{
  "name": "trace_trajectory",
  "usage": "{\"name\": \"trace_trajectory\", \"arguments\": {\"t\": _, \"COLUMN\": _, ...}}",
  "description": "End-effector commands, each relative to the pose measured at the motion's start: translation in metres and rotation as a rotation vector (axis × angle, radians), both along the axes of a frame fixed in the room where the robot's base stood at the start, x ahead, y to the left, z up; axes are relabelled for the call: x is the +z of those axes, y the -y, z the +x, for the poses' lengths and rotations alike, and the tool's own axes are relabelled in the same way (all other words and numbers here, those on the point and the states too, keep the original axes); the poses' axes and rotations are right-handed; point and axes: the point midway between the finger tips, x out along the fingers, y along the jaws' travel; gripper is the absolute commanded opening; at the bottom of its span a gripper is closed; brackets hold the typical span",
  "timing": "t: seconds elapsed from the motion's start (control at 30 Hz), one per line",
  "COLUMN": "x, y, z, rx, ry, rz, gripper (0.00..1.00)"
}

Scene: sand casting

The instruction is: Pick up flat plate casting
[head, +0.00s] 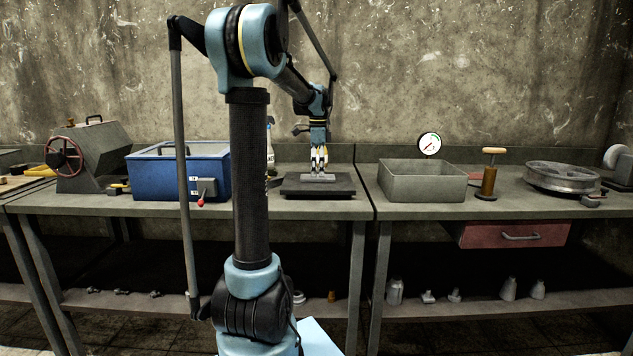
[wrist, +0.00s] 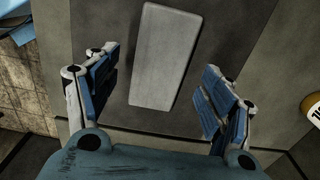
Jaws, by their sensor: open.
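The flat plate casting (wrist: 160,55) is a light grey rectangular plate, lying on a dark flat slab (head: 292,190) on the bench. In the wrist view it is slightly tilted in the picture, at the top middle. In the head view the casting (head: 318,176) is a thin grey strip beneath my gripper (head: 319,170). My gripper also shows in the wrist view (wrist: 155,98); its fingers are open and spread on either side of the plate's near end, apart from it. How high the fingertips are above the slab is hard to tell.
A blue box (head: 150,180) with a red-knobbed lever stands left of the slab. A spray bottle (head: 270,150) stands behind it.

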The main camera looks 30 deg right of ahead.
Motion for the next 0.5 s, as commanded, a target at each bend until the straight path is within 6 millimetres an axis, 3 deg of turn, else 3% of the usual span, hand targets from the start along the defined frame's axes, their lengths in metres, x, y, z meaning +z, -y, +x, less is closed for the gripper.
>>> {"name": "trace_trajectory", "arguments": {"t": 0.2, "x": -0.019, "y": 0.000, "z": 0.000, "rx": 0.000, "ry": 0.000, "rz": 0.000, "gripper": 0.75}}
{"name": "trace_trajectory", "arguments": {"t": 0.43, "x": -0.020, "y": 0.000, "z": 0.000, "rx": 0.000, "ry": 0.000, "rz": 0.000, "gripper": 0.75}}
{"name": "trace_trajectory", "arguments": {"t": 0.47, "x": -0.020, "y": 0.000, "z": 0.000, "rx": 0.000, "ry": 0.000, "rz": 0.000, "gripper": 0.73}}
{"name": "trace_trajectory", "arguments": {"t": 0.5, "x": -0.020, "y": 0.000, "z": 0.000, "rx": 0.000, "ry": 0.000, "rz": 0.000, "gripper": 0.64}}
